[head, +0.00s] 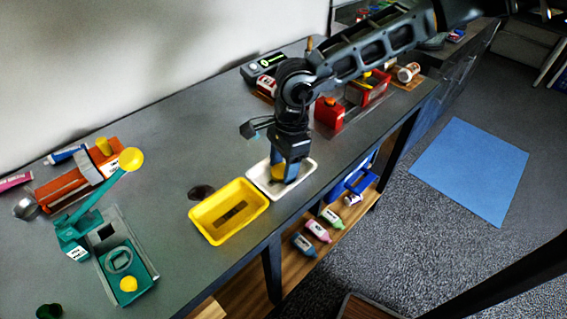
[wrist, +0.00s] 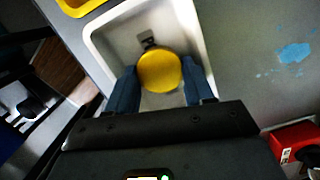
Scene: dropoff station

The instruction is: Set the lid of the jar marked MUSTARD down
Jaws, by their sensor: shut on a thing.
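My gripper (head: 284,174) points down into a small white tray (head: 311,166) near the table's front edge. In the wrist view its two blue fingers are closed on either side of a round yellow lid (wrist: 160,72). The lid also shows as a bit of yellow between the fingers in the head view (head: 278,172). I cannot tell whether the lid touches the tray floor. A small dark mark (wrist: 148,40) shows in the tray beyond the lid. I can read no MUSTARD marking on any jar in these frames.
A yellow tray (head: 262,201) stands just left of the white one. A red container (head: 329,113) stands to the right, behind my gripper. A teal press-like device (head: 75,236) and an orange one (head: 69,190) are at the left. Several bottles (head: 318,230) lie on the lower shelf.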

